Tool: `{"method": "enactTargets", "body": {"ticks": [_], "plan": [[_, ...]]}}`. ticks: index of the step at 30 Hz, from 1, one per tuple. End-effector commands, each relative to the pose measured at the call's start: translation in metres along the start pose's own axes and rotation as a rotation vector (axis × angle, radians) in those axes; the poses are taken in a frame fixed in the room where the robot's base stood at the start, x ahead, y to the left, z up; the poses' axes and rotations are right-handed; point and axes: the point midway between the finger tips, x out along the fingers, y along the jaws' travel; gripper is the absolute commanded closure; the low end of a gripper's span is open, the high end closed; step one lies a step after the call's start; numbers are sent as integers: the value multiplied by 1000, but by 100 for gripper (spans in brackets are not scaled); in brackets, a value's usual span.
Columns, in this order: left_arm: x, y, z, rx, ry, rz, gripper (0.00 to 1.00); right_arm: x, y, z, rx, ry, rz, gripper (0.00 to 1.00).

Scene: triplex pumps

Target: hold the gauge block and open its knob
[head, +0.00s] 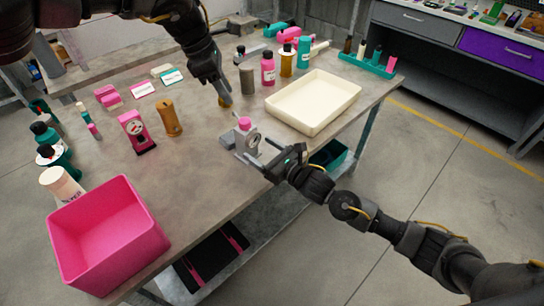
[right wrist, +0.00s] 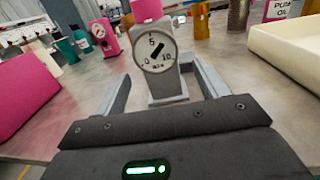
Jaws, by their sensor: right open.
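The grey gauge block (head: 253,145) stands upright near the table's front edge, with a white dial and a pink knob (head: 244,123) on top. In the right wrist view the dial (right wrist: 158,50) faces me, and the knob (right wrist: 147,10) is cut off by the top edge. My right gripper (head: 256,160) is open, its fingers on either side of the block's lower part; I see a gap at the left finger, and contact at the right one is unclear. My left gripper (head: 223,98) points down behind the block, away from the knob; its jaw opening cannot be made out.
A cream tray (head: 316,128) lies right of the block. A pink bin (head: 105,235) stands at the front left. A pink gauge unit (head: 133,128) and a brown cylinder (head: 168,118) stand to the left. Several bottles stand behind the tray. The table between bin and block is clear.

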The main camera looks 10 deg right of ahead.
Motion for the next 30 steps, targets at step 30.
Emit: {"method": "enactTargets", "body": {"ticks": [30], "plan": [[0, 0, 0, 0, 0, 0, 64, 64, 0, 0, 1, 1, 1, 55]]}}
